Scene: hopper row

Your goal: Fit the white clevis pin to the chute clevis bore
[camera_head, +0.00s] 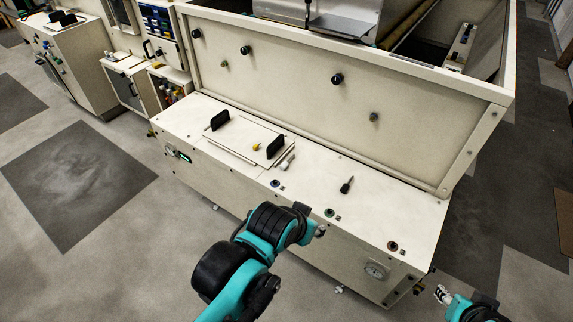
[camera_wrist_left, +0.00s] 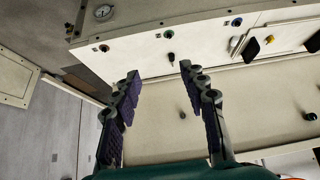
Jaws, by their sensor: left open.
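A small white pin (camera_head: 287,162) lies on the cream ledge beside a raised panel; it shows small in the left wrist view (camera_wrist_left: 235,44). Three ringed bores sit along the ledge's front edge: a bluish one (camera_head: 275,183), a green one (camera_head: 329,212) and a reddish one (camera_head: 392,245). I cannot tell which is the chute clevis bore. My left gripper (camera_head: 320,231) is just in front of the ledge, near the green bore; in its wrist view it is open and empty (camera_wrist_left: 159,76). My right gripper (camera_head: 443,294) is off the ledge's right end, its jaw state unclear.
A black-handled tool (camera_head: 346,185) stands on the ledge. The raised panel (camera_head: 232,152) carries two black handles (camera_head: 220,120) and a yellow knob (camera_head: 257,147). The hopper wall (camera_head: 300,85) rises behind, with several protruding knobs. A gauge (camera_head: 376,270) is on the front face.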

